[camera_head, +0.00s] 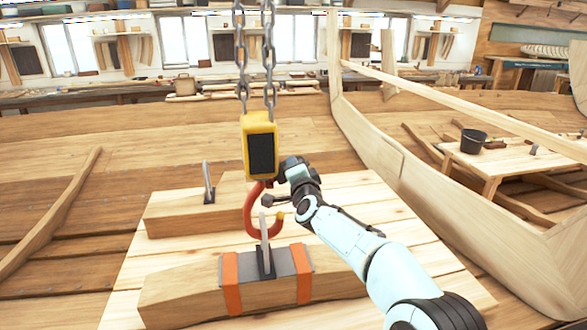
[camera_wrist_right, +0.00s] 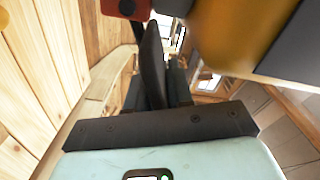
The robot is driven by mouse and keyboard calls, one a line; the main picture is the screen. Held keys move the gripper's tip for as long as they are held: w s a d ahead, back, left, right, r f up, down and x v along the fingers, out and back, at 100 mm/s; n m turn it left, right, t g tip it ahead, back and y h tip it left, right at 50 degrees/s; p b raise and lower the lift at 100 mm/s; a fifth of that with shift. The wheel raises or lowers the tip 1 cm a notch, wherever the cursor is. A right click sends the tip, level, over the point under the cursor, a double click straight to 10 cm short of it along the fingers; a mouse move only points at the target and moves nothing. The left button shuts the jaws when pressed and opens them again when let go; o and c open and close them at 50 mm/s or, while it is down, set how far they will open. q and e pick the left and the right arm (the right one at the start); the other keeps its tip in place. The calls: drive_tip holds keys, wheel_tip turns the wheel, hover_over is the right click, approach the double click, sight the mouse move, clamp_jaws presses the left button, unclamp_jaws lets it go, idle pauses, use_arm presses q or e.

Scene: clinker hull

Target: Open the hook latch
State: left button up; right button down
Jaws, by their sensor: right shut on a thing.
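A red hook (camera_head: 249,212) hangs under a yellow hoist block (camera_head: 246,146) with a black face, on chains. In the right wrist view a bit of red (camera_wrist_right: 127,8) shows at the top, and the blurred yellow block (camera_wrist_right: 232,30) is close at the upper right. My right gripper (camera_head: 277,174) is at the upper right of the hook, just below the block, its dark fingers (camera_wrist_right: 152,45) shut. The held part is mostly hidden; it appears to be the hook latch. My left gripper is out of view.
Below the hook, a timber block (camera_head: 180,294) with orange straps (camera_head: 231,283) has an upright metal eye (camera_head: 265,248) close to the hook. Another timber (camera_head: 165,217) with a handle lies behind. A wooden hull (camera_head: 385,150) and a bench with a black bucket (camera_head: 473,141) are right.

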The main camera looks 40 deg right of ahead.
drive_tip(key=shift+r, duration=0.3)
drive_tip(key=c, duration=1.2)
unclamp_jaws()
drive_tip(key=shift+s+a+f, duration=0.1)
drive_tip(key=shift+f, duration=0.1)
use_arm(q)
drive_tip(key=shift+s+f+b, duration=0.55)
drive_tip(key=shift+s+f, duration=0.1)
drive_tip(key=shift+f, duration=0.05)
use_arm(e)
drive_tip(key=v, duration=1.3)
drive_tip(key=shift+s+a, duration=0.15)
